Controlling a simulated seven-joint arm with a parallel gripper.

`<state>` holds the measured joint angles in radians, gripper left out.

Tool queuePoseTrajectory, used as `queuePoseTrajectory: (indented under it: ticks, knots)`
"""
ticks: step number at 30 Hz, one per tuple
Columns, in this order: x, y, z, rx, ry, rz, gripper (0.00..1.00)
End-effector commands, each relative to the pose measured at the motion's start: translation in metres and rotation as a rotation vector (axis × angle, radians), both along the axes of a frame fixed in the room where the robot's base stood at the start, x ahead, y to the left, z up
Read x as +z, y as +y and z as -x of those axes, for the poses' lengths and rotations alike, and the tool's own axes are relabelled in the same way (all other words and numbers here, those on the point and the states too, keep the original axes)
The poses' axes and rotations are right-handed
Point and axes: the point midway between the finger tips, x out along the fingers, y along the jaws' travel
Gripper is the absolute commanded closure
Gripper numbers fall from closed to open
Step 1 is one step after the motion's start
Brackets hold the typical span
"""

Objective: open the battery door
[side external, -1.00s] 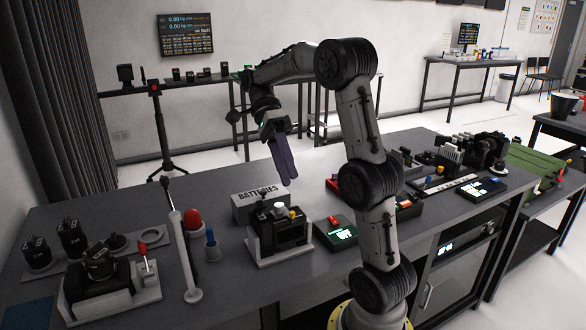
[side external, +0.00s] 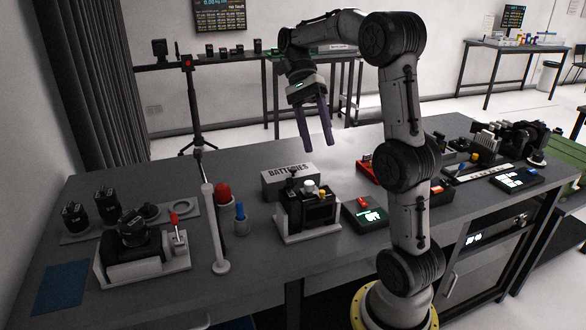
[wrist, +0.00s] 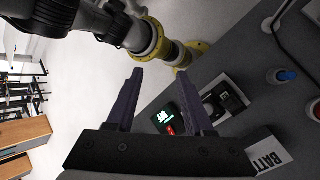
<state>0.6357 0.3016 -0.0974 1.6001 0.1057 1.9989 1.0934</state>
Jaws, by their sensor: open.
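A black device (side external: 308,208) with a white knob and a yellow part on top sits in a light grey cradle (side external: 310,238) near the front edge of the bench. It also shows in the wrist view (wrist: 226,100). I cannot make out its battery door at this size. A grey box marked BATTERIES (side external: 290,180) stands just behind the device; it also shows in the wrist view (wrist: 266,152). My gripper (side external: 316,140) is open and empty, with purple fingers pointing down, above and behind the box, apart from everything. Its fingers (wrist: 161,73) are spread in the wrist view.
A small unit with a green display (side external: 366,214) stands right of the device. A white post (side external: 215,230), a red-topped cylinder (side external: 223,192) and a blue-topped piece (side external: 240,212) stand left. A second black device (side external: 133,240) sits farther left. The bench behind the box is clear.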

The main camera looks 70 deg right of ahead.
Motion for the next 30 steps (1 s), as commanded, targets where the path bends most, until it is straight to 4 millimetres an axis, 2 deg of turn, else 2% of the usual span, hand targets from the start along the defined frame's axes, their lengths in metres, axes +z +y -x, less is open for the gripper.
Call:
queuePoseTrajectory:
  ticks: [9,12,15,20,26,30]
  knots:
    - [0.01,-0.054,-0.076,0.622,-0.424,-0.133,0.47]
    - [0.008,-0.069,-0.101,0.771,-0.504,-0.147,0.47]
    - [0.004,-0.079,-0.118,0.811,-0.526,-0.137,0.47]
    - [-0.007,-0.08,-0.123,0.81,-0.516,-0.149,0.47]
    - [-0.021,-0.075,-0.118,0.808,-0.514,-0.152,0.47]
    - [-0.039,-0.07,-0.112,0.808,-0.513,-0.153,0.47]
